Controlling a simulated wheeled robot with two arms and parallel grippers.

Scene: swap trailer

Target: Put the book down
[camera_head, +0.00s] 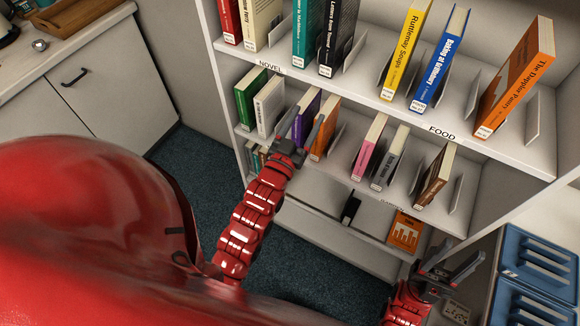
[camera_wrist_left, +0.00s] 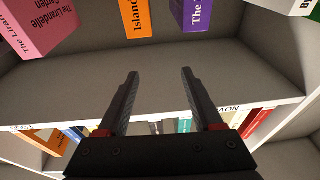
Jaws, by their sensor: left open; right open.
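My left gripper (camera_head: 304,130) is open at the middle shelf, in front of the purple book (camera_head: 307,108) and the orange book (camera_head: 328,127). In the left wrist view, my left gripper (camera_wrist_left: 160,73) has its fingers spread with nothing between them. That view appears upside down; the purple book (camera_wrist_left: 198,14), the orange book (camera_wrist_left: 136,17) and the pink book (camera_wrist_left: 42,24) show at its top, apart from the fingers. My right gripper (camera_head: 452,264) is open and empty at the lower right. Which book the task means cannot be told.
The upper shelf (camera_head: 408,112) holds several books between metal bookends. Green and white books stand left of my left gripper; pink, grey and brown ones stand to its right. Blue trays (camera_head: 540,262) lie at the lower right. A counter (camera_head: 70,45) stands at the upper left.

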